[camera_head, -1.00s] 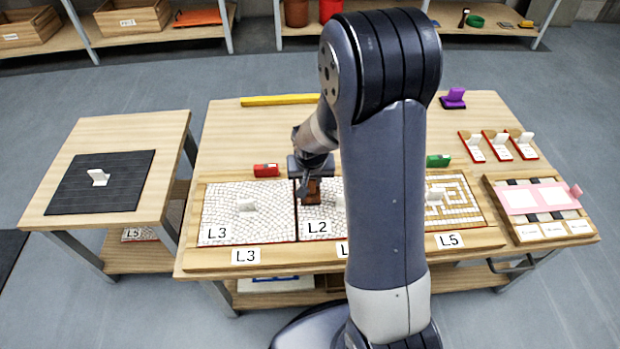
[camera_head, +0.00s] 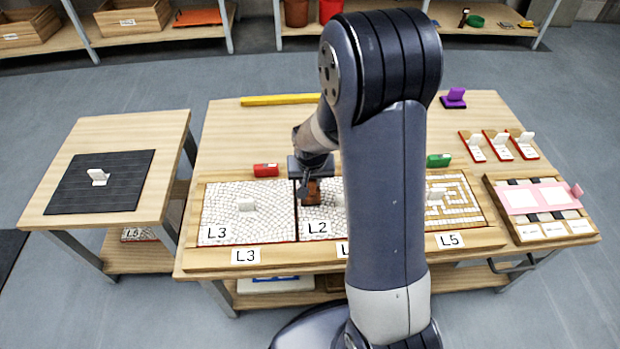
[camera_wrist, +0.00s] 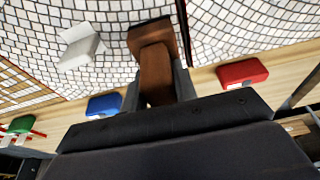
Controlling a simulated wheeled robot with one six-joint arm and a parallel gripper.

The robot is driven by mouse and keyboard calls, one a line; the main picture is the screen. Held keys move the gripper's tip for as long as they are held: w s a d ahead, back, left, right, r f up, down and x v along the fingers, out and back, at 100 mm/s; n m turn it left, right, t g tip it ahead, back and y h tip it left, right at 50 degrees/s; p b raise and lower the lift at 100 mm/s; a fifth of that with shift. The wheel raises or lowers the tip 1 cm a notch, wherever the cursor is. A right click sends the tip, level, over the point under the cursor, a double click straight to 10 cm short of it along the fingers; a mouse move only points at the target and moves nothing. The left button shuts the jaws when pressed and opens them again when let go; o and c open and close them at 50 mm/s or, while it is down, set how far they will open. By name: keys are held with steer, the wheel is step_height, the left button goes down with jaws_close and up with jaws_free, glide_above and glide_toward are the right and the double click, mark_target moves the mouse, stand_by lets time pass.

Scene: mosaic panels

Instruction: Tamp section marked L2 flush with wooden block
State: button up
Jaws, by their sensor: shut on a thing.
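My gripper (camera_head: 311,178) is shut on the brown wooden block (camera_head: 312,194), over the upper left part of the mosaic section marked L2 (camera_head: 319,228). In the wrist view the wooden block (camera_wrist: 157,72) points away from the gripper (camera_wrist: 162,95), with its wider dark end at the tiles of L2 (camera_wrist: 110,55). I cannot tell whether it touches them. A white upright piece (camera_wrist: 80,46) stands on L2 beside the block. My arm hides the right part of L2 in the head view.
The L3 section (camera_head: 225,215) adjoins L2 on the left; a light section (camera_head: 460,205) lies right of my arm, above the L5 label. Red (camera_head: 265,170) and green (camera_head: 438,160) blocks stand behind the panels. A blue block (camera_wrist: 104,105) is close to my gripper. A side table (camera_head: 60,208) stands left.

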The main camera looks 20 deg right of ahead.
steer(key=shift+r+p, duration=2.6)
steer(key=shift+r, duration=1.05)
